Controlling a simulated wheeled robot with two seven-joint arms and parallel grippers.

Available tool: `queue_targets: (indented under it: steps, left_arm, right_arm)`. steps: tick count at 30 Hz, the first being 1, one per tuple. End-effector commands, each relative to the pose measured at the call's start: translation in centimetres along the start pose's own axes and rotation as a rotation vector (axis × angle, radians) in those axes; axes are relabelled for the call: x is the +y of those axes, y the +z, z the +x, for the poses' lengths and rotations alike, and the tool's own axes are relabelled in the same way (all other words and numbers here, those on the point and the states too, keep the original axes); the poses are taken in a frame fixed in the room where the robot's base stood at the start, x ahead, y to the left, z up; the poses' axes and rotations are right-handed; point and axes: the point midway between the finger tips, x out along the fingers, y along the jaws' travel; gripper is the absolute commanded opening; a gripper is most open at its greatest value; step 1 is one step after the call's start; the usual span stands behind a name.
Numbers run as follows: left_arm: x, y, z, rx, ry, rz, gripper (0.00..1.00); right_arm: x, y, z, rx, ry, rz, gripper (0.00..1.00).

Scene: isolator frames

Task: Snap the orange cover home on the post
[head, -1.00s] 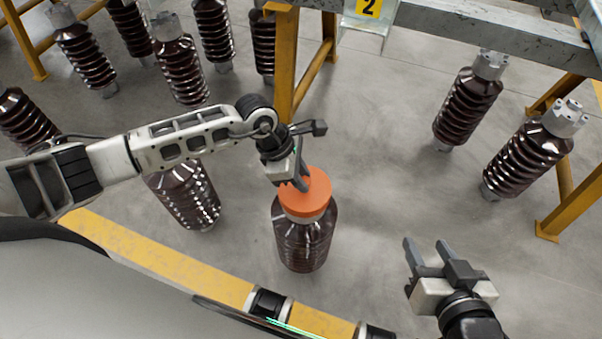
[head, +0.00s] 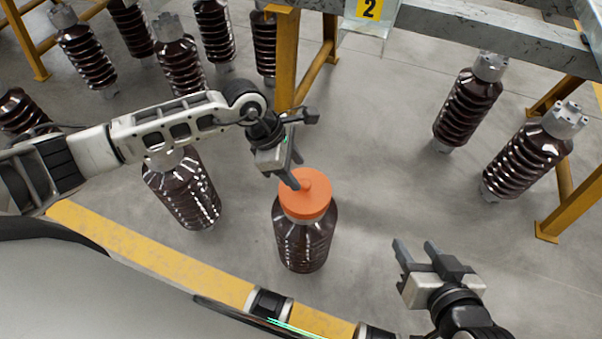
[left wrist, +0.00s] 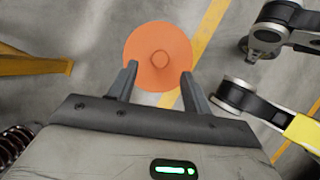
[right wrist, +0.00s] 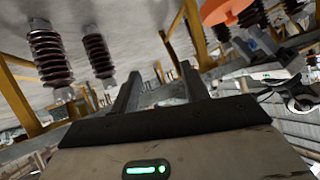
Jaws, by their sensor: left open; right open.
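The orange cover (head: 306,199), a round disc with a small raised knob, sits on top of the dark brown ribbed post (head: 303,245). It looks about level; whether it is fully seated cannot be told. My left gripper (head: 294,167) is open and empty just above and behind the cover's far left edge. In the left wrist view the cover (left wrist: 160,45) lies beyond and between the open fingertips. My right gripper (head: 414,244) is open and empty, low and to the right of the post. An orange edge (right wrist: 228,9) shows at the top of the right wrist view.
Another brown insulator (head: 183,190) stands left of the post, under my left arm. Several more stand at the back left, and two (head: 525,155) at the right. A yellow-legged steel frame (head: 470,30) spans the back.

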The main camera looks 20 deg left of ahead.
Motion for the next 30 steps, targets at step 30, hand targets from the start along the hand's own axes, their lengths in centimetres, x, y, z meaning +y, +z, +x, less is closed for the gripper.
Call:
queue_targets:
  steps: [30]
  left_arm:
    - [0.0, 0.0, -11.7, 0.0, 0.0, 0.0, 0.49]
  right_arm:
    - [0.1, -2.3, -2.2, 0.053, 0.025, -0.007, 0.45]
